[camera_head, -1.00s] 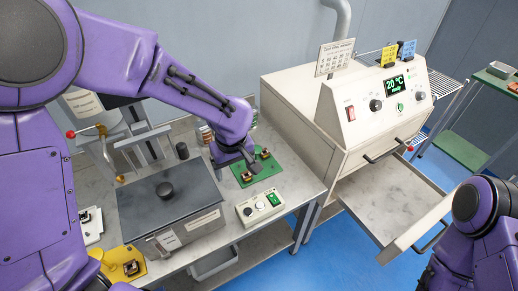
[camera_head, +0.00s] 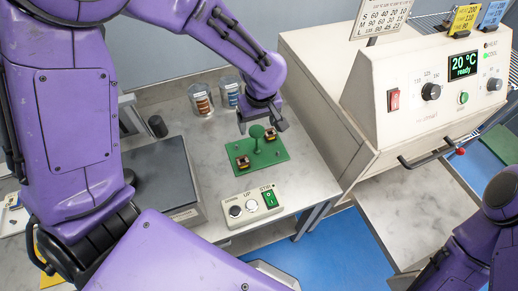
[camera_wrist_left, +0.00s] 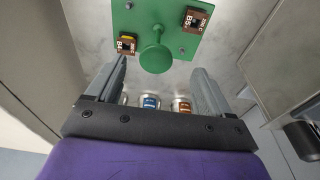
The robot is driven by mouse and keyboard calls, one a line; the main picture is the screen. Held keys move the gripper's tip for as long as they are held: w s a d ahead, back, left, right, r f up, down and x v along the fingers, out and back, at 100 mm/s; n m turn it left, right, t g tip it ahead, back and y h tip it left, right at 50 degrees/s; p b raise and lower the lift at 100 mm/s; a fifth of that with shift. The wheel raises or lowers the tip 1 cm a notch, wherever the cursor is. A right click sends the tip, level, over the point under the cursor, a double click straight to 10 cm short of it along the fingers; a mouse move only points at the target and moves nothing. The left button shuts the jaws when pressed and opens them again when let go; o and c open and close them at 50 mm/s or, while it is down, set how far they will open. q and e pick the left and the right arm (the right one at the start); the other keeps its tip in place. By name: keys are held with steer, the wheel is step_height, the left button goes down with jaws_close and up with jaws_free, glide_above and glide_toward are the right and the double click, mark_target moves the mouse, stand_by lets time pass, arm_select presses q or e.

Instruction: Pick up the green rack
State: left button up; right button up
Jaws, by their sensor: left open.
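The green rack (camera_head: 235,158) lies on the metal table. It is a flat plate with a round-topped knob (camera_head: 257,132) standing at its middle and two small brown coil parts (camera_head: 270,134) on it. The rack (camera_wrist_left: 178,34) also shows in the left wrist view, with its knob (camera_wrist_left: 156,58) just beyond the fingertips. My left gripper (camera_head: 262,120) is open and sits above and behind the knob, apart from it as far as I can tell. In the wrist view its fingers (camera_wrist_left: 158,75) are spread with nothing between them. My right arm shows at the lower right; its gripper is out of view.
A control box (camera_head: 251,206) with a green switch stands in front of the rack. A dark-lidded box (camera_head: 160,180) is to the left. Two jars (camera_head: 202,100) stand behind. The cream oven (camera_head: 345,120), reading 20 °C, is to the right with its tray (camera_head: 410,215) out.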

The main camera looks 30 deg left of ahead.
mark_target(257, 131)
arm_select(q)
steer(key=f, duration=0.2)
steer(key=w+a+f, duration=0.1)
steer(key=f, duration=0.2)
steer(key=w+f, duration=0.1)
steer(key=f, duration=0.2)
steer(key=shift+a+p, duration=0.2)
steer(key=shift+p, duration=0.15)
steer(key=shift+s+r, duration=0.15)
steer(key=c, duration=0.5)
jaws_close()
